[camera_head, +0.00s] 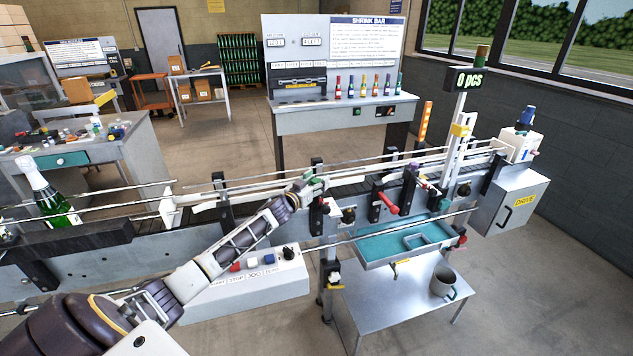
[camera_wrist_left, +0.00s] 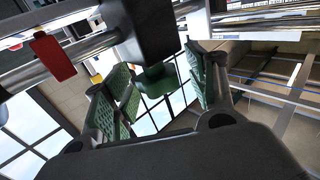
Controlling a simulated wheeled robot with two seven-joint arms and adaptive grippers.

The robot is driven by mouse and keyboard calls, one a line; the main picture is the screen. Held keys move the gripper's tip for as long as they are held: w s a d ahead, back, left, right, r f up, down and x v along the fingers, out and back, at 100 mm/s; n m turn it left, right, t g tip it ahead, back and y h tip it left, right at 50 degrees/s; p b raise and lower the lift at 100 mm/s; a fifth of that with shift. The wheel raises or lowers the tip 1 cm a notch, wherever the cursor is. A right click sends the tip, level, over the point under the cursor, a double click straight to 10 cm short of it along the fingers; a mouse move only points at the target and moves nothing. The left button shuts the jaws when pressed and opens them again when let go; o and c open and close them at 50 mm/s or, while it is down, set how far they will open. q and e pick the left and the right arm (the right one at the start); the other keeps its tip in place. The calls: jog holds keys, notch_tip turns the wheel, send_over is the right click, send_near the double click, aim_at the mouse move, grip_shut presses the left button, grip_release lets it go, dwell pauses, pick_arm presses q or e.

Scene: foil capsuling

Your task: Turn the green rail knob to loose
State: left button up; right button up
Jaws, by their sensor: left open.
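The green rail knob (camera_wrist_left: 158,82) shows in the left wrist view, below a black clamp block (camera_wrist_left: 140,30) on the rail. My left gripper (camera_wrist_left: 160,68) is open, with one green-padded finger on each side of the knob. I see gaps between the pads and the knob and cannot make out contact. In the head view my left arm reaches up to the conveyor's near side, with the gripper (camera_head: 303,185) at the rail bracket. There the gripper largely hides the knob. My right gripper is not in view.
A red lever (camera_wrist_left: 53,57) hangs left of the clamp block; red handles (camera_head: 388,203) also show along the conveyor. A control box (camera_head: 250,275) with buttons sits below my arm. A teal tray (camera_head: 385,250) and a steel table (camera_head: 385,310) with a mug (camera_head: 443,283) are right. A bottle (camera_head: 52,200) stands left.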

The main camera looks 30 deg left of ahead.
pick_arm(q)
jog(key=shift+c, duration=0.4)
jog(key=c, duration=1)
